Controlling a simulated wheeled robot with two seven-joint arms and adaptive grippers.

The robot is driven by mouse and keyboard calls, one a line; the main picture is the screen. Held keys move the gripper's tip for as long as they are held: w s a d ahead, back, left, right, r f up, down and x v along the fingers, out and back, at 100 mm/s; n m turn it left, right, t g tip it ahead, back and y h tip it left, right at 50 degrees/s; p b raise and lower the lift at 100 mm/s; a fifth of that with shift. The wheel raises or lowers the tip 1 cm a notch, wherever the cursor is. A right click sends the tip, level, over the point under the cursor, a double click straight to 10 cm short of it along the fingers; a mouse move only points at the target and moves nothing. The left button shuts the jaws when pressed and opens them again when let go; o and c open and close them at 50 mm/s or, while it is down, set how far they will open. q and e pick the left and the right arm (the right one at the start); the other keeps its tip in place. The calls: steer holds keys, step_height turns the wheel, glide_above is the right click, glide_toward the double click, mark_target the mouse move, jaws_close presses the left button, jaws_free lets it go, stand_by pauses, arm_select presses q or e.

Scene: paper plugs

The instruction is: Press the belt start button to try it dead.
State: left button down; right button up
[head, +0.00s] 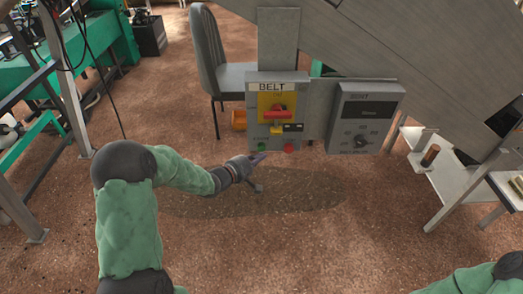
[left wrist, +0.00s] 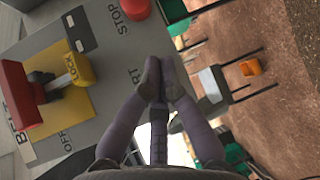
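The grey belt control box (head: 302,95), labelled BELT, stands at the centre of the head view. On its yellow plate is a red switch handle (head: 281,110); it also shows in the left wrist view (left wrist: 18,92). A yellow lock marked LOCK (left wrist: 78,68) hangs beside the handle. The red stop button (head: 288,148) is low on the box; it also shows in the left wrist view (left wrist: 134,9). My left gripper (head: 257,158) is shut and empty, its fingertips (left wrist: 158,72) over the partly covered START label. My right gripper is out of view.
A second grey box (head: 365,116) with a dial and dark display is to the right. A grey chair (head: 208,50) stands behind left. A slanted grey conveyor housing (head: 420,45) hangs above right. A low bench (head: 437,172) is at right. The brown floor in front is open.

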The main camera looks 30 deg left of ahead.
arm_select(q)
steer(key=shift+w+a+p, duration=0.2)
steer(key=shift+w+p, duration=0.1)
steer(key=shift+w, duration=0.05)
steer(key=shift+w+a, duration=0.3)
steer(key=shift+w, duration=0.1)
stand_by(0.9)
steer(key=shift+p, duration=0.3)
steer(key=shift+s+d+p, duration=0.35)
steer(key=shift+s+d, duration=0.15)
steer(key=shift+s, duration=0.25)
steer(key=s+d, duration=0.1)
steer(key=s+p, duration=0.1)
steer(key=s, duration=0.1)
steer(key=s+d, duration=0.1)
steer(key=shift+s+d+p, duration=0.15)
steer(key=shift+d+p, duration=0.15)
